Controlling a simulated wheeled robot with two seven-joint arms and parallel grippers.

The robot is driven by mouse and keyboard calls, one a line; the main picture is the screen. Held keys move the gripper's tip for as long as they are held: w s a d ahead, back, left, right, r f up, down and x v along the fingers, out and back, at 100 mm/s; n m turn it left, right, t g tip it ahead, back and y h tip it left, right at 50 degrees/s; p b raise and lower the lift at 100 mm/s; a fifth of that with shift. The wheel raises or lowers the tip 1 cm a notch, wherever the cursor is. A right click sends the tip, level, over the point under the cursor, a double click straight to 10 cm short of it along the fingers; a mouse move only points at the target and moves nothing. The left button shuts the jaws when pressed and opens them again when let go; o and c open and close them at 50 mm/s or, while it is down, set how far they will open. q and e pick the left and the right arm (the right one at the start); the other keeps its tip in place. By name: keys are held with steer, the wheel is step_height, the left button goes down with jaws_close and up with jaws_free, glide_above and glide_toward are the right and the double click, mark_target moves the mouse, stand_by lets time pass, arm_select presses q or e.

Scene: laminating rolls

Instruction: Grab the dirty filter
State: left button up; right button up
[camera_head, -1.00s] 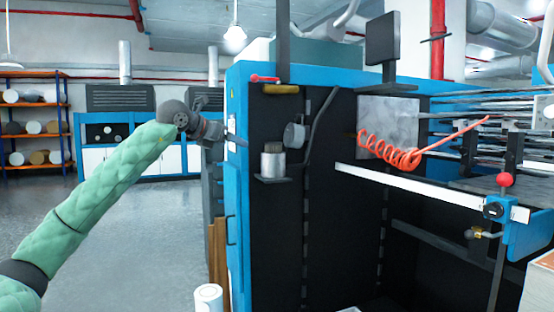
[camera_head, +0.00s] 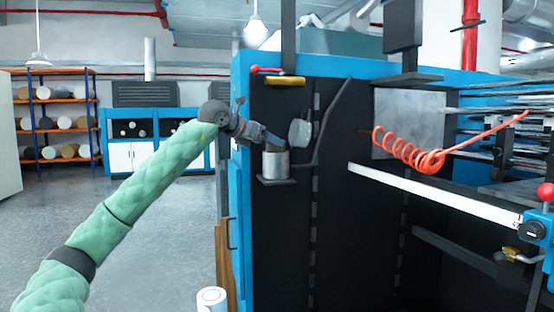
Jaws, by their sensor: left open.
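A brownish cylindrical piece, which looks like the dirty filter (camera_head: 275,149), sits upright in a metal cup (camera_head: 275,165) on a small shelf of the machine's dark panel. Only its top part shows above the cup rim. My left gripper (camera_head: 272,138) is open and reaches in from the left. Its fingers are at the top of the filter; I cannot tell whether they touch it. My right gripper is not in view.
A grey round part (camera_head: 300,132) and a dark bent handle (camera_head: 334,115) are just right of the cup. An orange coiled hose (camera_head: 410,155) hangs farther right. The floor at left is clear.

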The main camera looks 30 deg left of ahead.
arm_select(q)
steer(key=x, duration=0.4)
steer(key=shift+w+d+r, duration=0.2)
steer(key=shift+d+r, duration=0.05)
steer(key=shift+r, duration=0.15)
steer(key=shift+w+f, duration=0.2)
steer(key=shift+w, duration=0.15)
steer(key=shift+s, duration=0.1)
steer(key=shift+c, duration=0.4)
steer(key=c, duration=1.3)
steer(key=shift+d+r, duration=0.1)
steer(key=shift+r, duration=0.05)
